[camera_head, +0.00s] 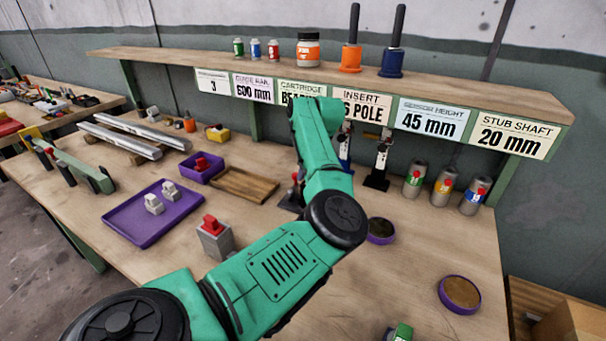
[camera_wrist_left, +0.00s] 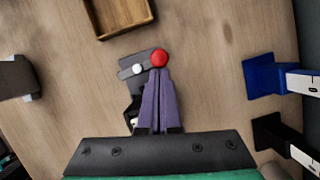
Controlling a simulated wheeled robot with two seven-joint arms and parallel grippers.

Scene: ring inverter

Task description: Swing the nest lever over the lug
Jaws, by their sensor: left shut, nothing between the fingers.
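The nest (camera_wrist_left: 133,57) is a dark grey block on the table in the left wrist view. A short grey lever (camera_wrist_left: 147,64) lies across it, with a round silver pin (camera_wrist_left: 138,69) at one end and a red ball knob (camera_wrist_left: 159,57) at the other. The red knob (camera_head: 295,177) shows beside my arm in the head view. My left gripper (camera_wrist_left: 158,72) has its purple fingers together and empty, with the tips right at the knob; I cannot tell if they touch it. In the head view my green arm hides these fingers. I cannot make out the lug.
A wooden tray (camera_head: 243,187) lies beside the nest. A purple tray (camera_head: 127,220) and a grey block with a red top (camera_head: 216,240) are farther left. Bottles (camera_head: 442,187) stand at right. A shelf (camera_head: 430,71) runs along the back.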

